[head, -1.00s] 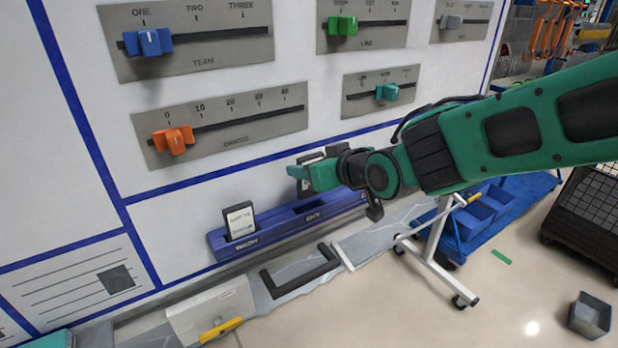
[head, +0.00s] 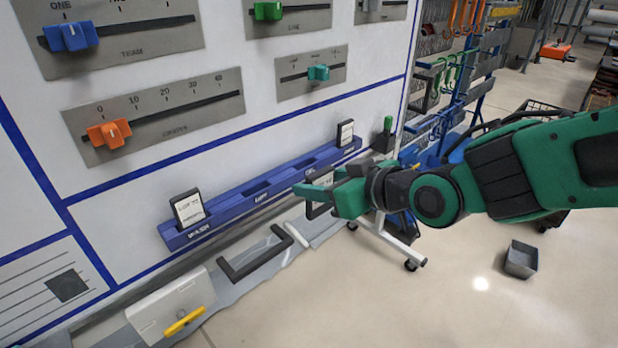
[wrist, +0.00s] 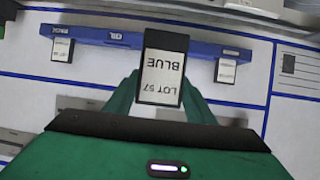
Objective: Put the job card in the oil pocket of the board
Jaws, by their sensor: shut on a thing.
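The job card (wrist: 163,70) has a black frame and a white label reading "LOT 57 BLUE", upside down in the wrist view. My gripper (head: 318,188) is shut on it and holds it in front of the blue pocket rack (head: 228,206), apart from it. In the wrist view, the rack's oil pocket (wrist: 113,36) shows by its "OIL" label, left of the held card, and looks empty. The held card hides the rack's middle there. One card (head: 188,208) stands in the wash pocket at the left end, and another (head: 345,133) stands at the right end.
The board (head: 130,180) carries sliders above the rack. A white wheeled stand (head: 388,240) is under my gripper. A grey bin (head: 520,260) stands on open floor.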

